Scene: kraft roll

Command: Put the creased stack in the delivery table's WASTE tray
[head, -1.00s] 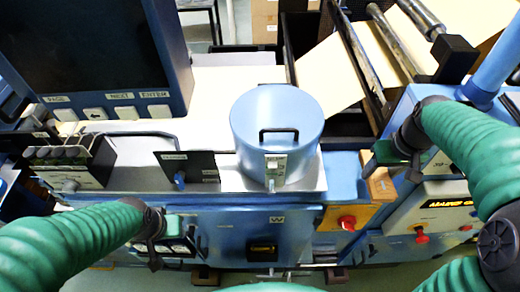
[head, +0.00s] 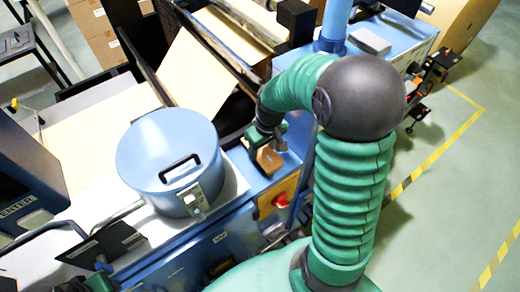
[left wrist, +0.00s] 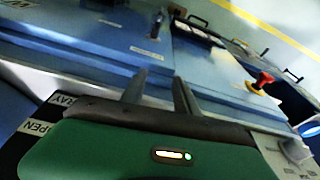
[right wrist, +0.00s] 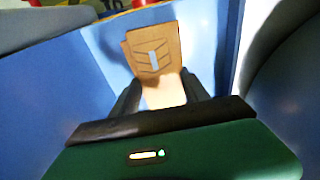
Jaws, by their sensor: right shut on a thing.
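The creased stack is a small brown kraft piece with printed lines and a pale strip (right wrist: 153,55), seen between the fingers of my right gripper (right wrist: 160,92) in the right wrist view. That gripper is shut on it. In the head view the stack (head: 268,160) shows as a tan block just below my right gripper (head: 266,138), beside the blue machine's front edge. My left gripper (left wrist: 160,92) is open and empty in the left wrist view, over a blue panel. In the head view only a bit of it shows at the lower left edge. I cannot make out a WASTE tray.
A blue lidded drum (head: 170,155) stands on the machine top left of my right gripper. A red knob (head: 281,200) sits on the machine front. Kraft paper (head: 205,65) runs to rollers behind. Open floor with yellow-black tape (head: 440,145) lies at the right.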

